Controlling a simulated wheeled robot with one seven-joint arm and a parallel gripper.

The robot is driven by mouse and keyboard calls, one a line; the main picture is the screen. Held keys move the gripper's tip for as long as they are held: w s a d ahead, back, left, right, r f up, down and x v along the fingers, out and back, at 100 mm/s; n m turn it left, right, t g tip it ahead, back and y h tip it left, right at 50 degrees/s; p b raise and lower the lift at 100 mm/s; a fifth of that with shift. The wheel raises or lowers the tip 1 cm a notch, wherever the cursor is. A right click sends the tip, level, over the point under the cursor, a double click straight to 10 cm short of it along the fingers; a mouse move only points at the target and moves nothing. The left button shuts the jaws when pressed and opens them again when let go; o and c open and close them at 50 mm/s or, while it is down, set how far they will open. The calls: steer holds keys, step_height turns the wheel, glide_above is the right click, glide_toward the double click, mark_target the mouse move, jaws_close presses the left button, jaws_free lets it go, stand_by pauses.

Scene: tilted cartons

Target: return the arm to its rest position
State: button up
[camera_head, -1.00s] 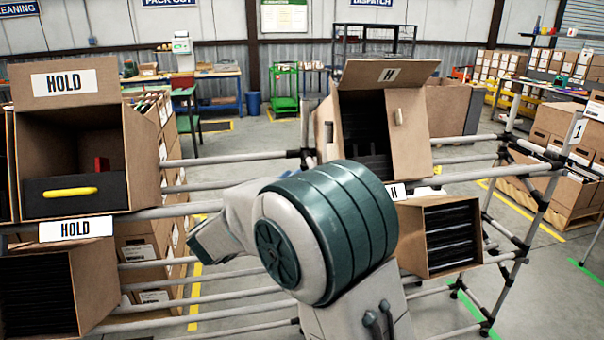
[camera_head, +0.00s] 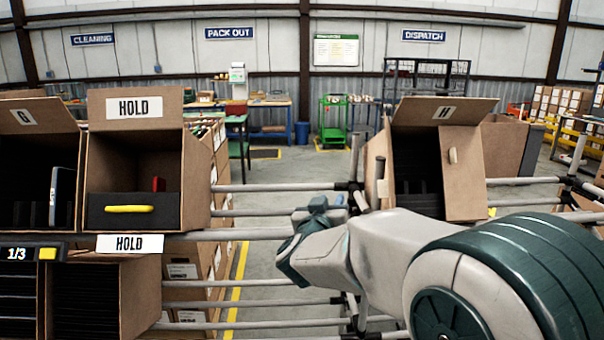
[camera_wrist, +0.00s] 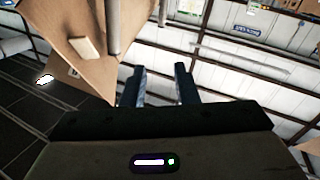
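My arm (camera_head: 385,262) reaches from the lower right toward the middle of the head view, in front of the rack rails. My gripper (camera_wrist: 160,77) shows in the wrist view with its two dark fingers apart and nothing between them. In the head view its fingers cannot be made out clearly. The carton marked H (camera_head: 465,170) stands right of centre, its lid raised, partly behind my arm. In the wrist view a tilted carton (camera_wrist: 110,40) lies to the upper left, apart from the fingers as far as I can see.
At the left, the HOLD carton (camera_head: 195,185) contains a dark bin with a yellow handle (camera_head: 129,208). A G carton (camera_head: 38,125) stands beside it. Rack rails (camera_head: 275,188) cross the gap between the cartons. Open floor and a green cart (camera_head: 333,120) lie behind.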

steer(key=s+d+f+g+y, duration=0.2)
steer(key=s+f+g, duration=0.2)
steer(key=s, duration=0.6)
steer(key=s+d+f+g+y, duration=0.1)
steer(key=s+d+f+g, duration=0.2)
steer(key=s, duration=0.8)
steer(key=s+d+f+n+g+y, duration=0.1)
steer(key=s+d+f+g+y, duration=0.1)
steer(key=s+f+g, duration=0.5)
steer(key=s+d+f, duration=0.1)
steer(key=s+f, duration=0.1)
steer(key=s, duration=0.2)
steer(key=shift+y, duration=0.3)
